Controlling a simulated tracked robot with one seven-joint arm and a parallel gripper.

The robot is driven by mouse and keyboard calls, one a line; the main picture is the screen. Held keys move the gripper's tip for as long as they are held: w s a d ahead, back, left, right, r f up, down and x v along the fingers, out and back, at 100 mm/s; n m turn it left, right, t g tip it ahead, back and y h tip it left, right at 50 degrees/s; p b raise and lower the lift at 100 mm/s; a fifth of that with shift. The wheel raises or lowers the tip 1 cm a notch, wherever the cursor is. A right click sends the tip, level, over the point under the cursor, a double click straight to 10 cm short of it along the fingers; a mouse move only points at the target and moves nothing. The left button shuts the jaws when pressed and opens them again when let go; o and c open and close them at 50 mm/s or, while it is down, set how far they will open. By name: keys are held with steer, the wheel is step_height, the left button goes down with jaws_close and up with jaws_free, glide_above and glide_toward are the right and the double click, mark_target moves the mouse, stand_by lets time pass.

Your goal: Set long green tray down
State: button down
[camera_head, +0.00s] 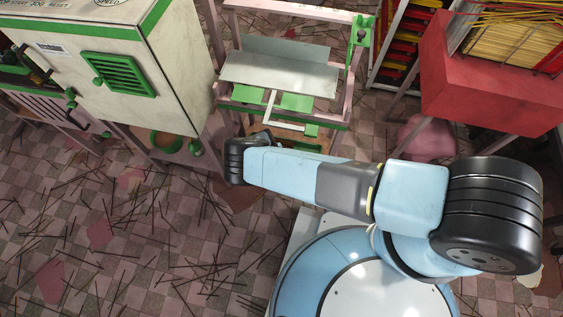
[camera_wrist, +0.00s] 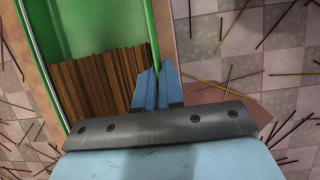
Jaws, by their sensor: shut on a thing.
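A long green tray (camera_wrist: 100,28) fills the upper left of the wrist view. A bundle of brown sticks (camera_wrist: 97,85) lies in its near part. My gripper (camera_wrist: 157,72) has its two blue fingers close together at the tray's right wall, and they are shut on that wall. A pinkish-brown wooden surface shows along both sides of the tray; I cannot tell if the tray touches it. In the head view my arm hides most of the gripper, and the tray cannot be made out with certainty there.
A pink-framed stand with a grey metal plate (camera_head: 280,73) and green parts stands ahead of my arm. A white-and-green machine (camera_head: 150,60) is on the left. A red bin (camera_head: 490,95) with sticks is on the right. Loose sticks litter the checkered floor (camera_head: 130,240).

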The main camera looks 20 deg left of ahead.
steer(key=shift+f, duration=0.45)
steer(key=c, duration=1.3)
jaws_free()
steer(key=shift+f, duration=0.1)
steer(key=shift+o, duration=0.2)
steer(key=v, duration=1.2)
